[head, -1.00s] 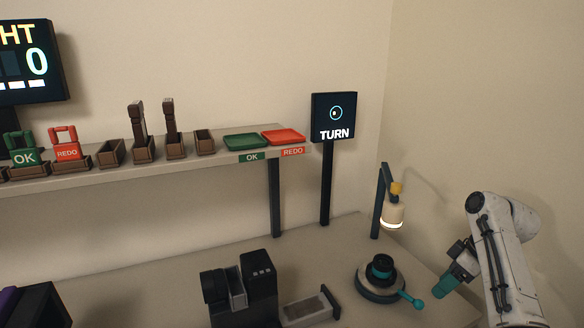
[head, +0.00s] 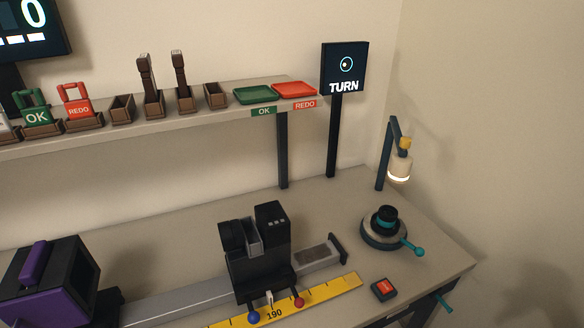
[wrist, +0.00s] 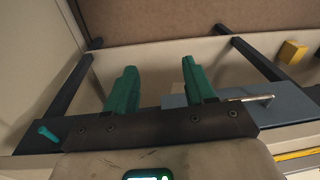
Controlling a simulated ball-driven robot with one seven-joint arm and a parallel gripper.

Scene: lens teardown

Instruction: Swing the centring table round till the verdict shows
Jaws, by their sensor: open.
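The centring table (head: 383,239) is a round turntable at the right of the bench in the head view, with a teal handle (head: 412,248) pointing right and toward the front. A dark lens part (head: 386,216) with a teal band sits on its top. The display (head: 345,68) on the post reads TURN under a small ring with a dot. My gripper (wrist: 160,78) shows only in the wrist view. Its two teal fingers are spread apart with nothing between them. The centring table cannot be made out there.
A lamp (head: 398,168) stands behind the centring table. A red button box (head: 384,289) lies in front of it, by the bench edge. A black fixture (head: 260,250) on a rail stands to the left. In the wrist view a blue-grey slab (wrist: 240,103) lies near my right finger.

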